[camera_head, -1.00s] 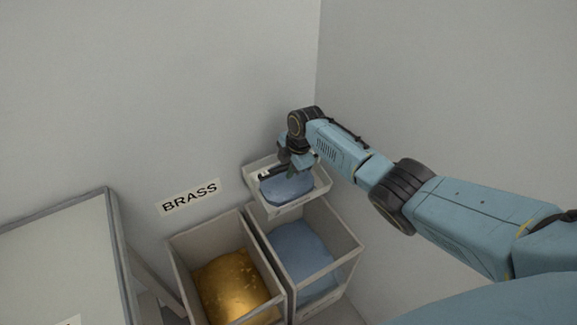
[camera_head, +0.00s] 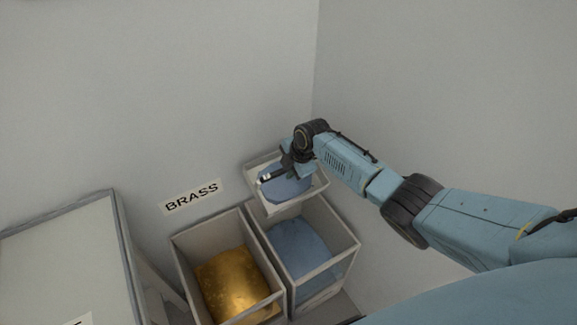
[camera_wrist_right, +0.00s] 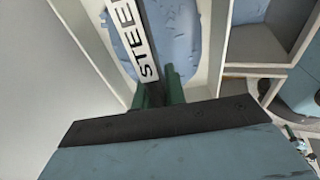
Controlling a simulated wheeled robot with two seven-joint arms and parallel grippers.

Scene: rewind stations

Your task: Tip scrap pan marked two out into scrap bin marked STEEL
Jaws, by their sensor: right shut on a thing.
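A pale rectangular pan (camera_head: 318,187) with blue-grey scrap (camera_head: 285,188) in it is at the back, behind and seemingly above the blue-grey bin. My right gripper (camera_head: 290,168) is over it, shut on its dark bar handle (camera_wrist_right: 126,8). In the right wrist view the green-tipped fingers (camera_wrist_right: 160,90) are on this bar, and a white label (camera_wrist_right: 136,40) on it reads STEEL. No mark two is readable. A pale bin (camera_head: 345,240) holding blue-grey scrap (camera_head: 300,248) stands just in front of the pan; no label on it is readable. My left gripper is out of view.
A bin (camera_head: 205,228) of gold-coloured scrap stands left of the blue-grey one, below a wall label reading BRASS (camera_head: 191,197). A pale grey-edged table (camera_head: 60,250) is at the left. Walls meet in a corner close behind the pan and to its right.

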